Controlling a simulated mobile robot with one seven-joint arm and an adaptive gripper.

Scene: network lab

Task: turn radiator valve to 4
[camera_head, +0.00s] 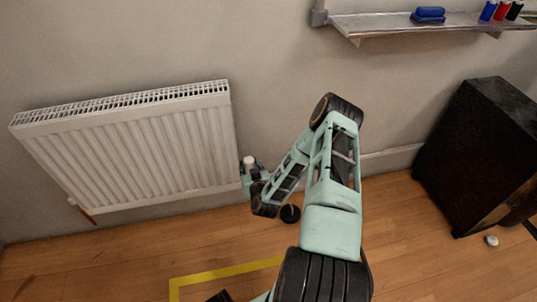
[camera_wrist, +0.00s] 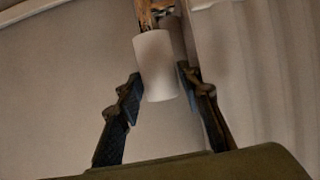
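The radiator valve knob is a plain white cylinder (camera_wrist: 157,66). In the wrist view it sits between my two fingers, tilted in the picture; I read no number on it. The fingertips of my gripper (camera_wrist: 158,78) lie along its left and right sides, with little or no gap; I cannot tell whether they press on it. In the head view a small white piece of the knob (camera_head: 249,161) shows at my gripper (camera_head: 251,173), right of the white radiator (camera_head: 150,148). My gripper hides the rest of the valve there.
A copper-coloured pipe part (camera_wrist: 146,14) shows behind the knob. A wall shelf (camera_head: 430,24) holds a blue eraser (camera_head: 428,14) and several coloured cylinders. A black cabinet (camera_head: 478,155) stands right. A small white object (camera_head: 491,240) and yellow tape (camera_head: 225,271) are on the wooden floor.

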